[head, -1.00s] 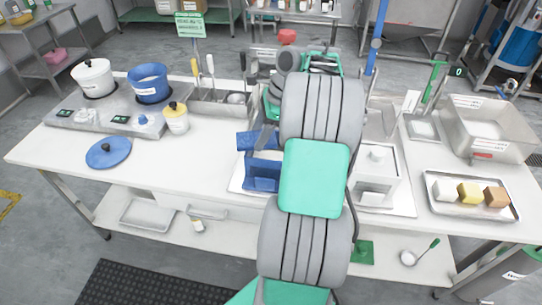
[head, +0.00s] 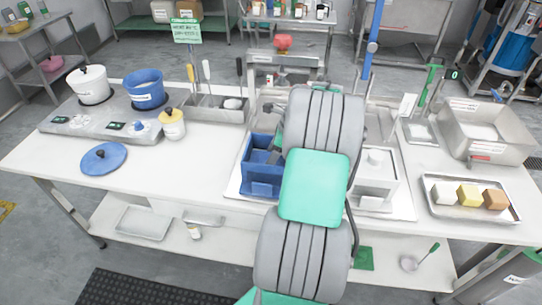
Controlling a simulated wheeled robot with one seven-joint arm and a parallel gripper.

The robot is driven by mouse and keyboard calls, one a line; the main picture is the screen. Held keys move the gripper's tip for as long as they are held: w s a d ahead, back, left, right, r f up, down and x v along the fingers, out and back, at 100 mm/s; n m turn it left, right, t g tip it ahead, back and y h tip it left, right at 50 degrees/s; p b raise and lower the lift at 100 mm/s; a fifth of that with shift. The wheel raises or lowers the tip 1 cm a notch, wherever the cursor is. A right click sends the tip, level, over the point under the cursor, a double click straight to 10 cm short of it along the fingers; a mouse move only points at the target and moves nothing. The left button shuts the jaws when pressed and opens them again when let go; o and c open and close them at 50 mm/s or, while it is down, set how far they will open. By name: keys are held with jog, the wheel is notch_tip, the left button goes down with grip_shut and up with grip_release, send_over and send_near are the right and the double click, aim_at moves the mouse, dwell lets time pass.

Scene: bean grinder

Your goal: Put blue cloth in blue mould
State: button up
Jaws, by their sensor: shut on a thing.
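The blue mould (head: 262,187) stands on a white board at the middle of the table, just left of my arm, which hides its right side. My gripper (head: 275,154) is partly visible at the mould's right inner side, low at its opening. It is shut on the blue cloth. The cloth is the same blue as the mould, so I cannot clearly tell its outline or whether it touches the mould's floor. My arm links hide most of the gripper.
A white mould (head: 375,178) stands right of my arm. A tray with blocks (head: 470,212) and a steel basin (head: 485,135) are at the right. A stove with pots (head: 100,120), a blue lid (head: 105,158) and a yellow-lidded jar (head: 172,125) are left.

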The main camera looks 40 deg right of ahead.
jog(key=shift+f, duration=0.1)
jog(key=o, duration=1)
jog(key=shift+o, duration=0.2)
jog(key=p+v, duration=0.2)
jog(key=v, duration=1)
jog(key=w+a+r+n+h, duration=0.1)
jog(key=w+a+r+n, duration=0.1)
jog(key=a+n, duration=0.7)
jog(key=w+a+r+n, duration=0.2)
jog(key=a+n, duration=0.2)
jog(key=a, duration=0.8)
jog(key=s+a+f+n+h, duration=0.1)
jog(key=s+a+f+n, duration=0.2)
jog(key=s+a+n, duration=0.7)
jog(key=a+n, duration=0.3)
jog(key=n, duration=0.2)
jog(key=shift+a+n+h, duration=0.25)
jog(key=shift+n+h, duration=0.05)
